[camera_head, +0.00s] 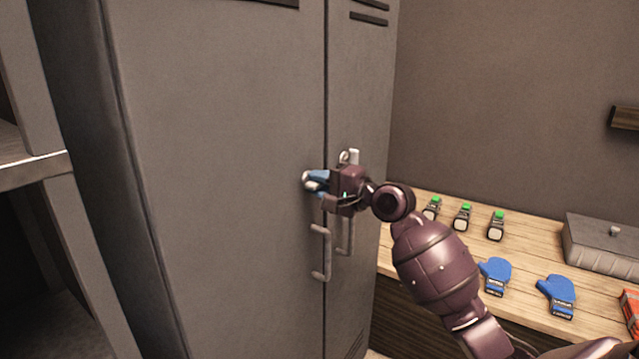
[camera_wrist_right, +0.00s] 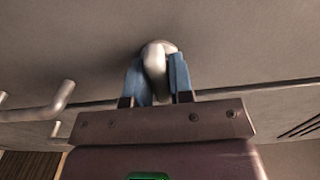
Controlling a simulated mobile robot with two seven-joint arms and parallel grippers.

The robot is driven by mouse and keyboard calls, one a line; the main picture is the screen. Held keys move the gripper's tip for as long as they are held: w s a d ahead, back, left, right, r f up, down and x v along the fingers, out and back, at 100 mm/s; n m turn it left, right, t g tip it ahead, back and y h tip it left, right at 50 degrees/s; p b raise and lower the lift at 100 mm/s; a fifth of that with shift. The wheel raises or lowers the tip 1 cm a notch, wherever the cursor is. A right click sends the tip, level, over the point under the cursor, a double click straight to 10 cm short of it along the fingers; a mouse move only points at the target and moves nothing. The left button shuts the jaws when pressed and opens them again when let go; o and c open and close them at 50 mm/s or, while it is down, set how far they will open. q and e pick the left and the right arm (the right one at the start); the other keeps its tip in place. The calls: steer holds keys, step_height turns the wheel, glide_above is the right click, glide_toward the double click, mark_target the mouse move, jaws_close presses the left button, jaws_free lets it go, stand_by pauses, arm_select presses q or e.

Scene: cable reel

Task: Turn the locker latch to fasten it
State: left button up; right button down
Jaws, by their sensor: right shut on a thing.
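The grey locker (camera_head: 220,120) has two doors, both closed, with a narrow seam between them. The silvery latch knob (camera_head: 308,177) sits on the left door near the seam. My right gripper (camera_head: 318,182) is at the latch, its blue fingers on either side of it. In the right wrist view the latch (camera_wrist_right: 156,70) stands between the two blue fingertips of my right gripper (camera_wrist_right: 157,80), which is shut on it. A second small metal fitting (camera_head: 349,157) shows on the right door, just above my gripper. My left gripper is in neither view.
Two bar handles (camera_head: 325,252) hang below the latch, close under my gripper. To the right, a wooden bench (camera_head: 525,255) holds several green-topped items, blue mitts (camera_head: 495,275) and a grey box (camera_head: 603,245). An open shelf (camera_head: 35,170) stands at the left.

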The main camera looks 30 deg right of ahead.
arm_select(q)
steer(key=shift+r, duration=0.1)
arm_select(e)
steer(key=shift+r+n+p, duration=0.1)
steer(key=shift+n+p, duration=0.35)
steer(key=shift+n, duration=0.45)
steer(key=n, duration=0.2)
steer(key=shift+n, duration=0.3)
steer(key=n, duration=1.1)
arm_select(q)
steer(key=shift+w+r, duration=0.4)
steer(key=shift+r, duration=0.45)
arm_select(e)
steer(key=shift+n, duration=1.3)
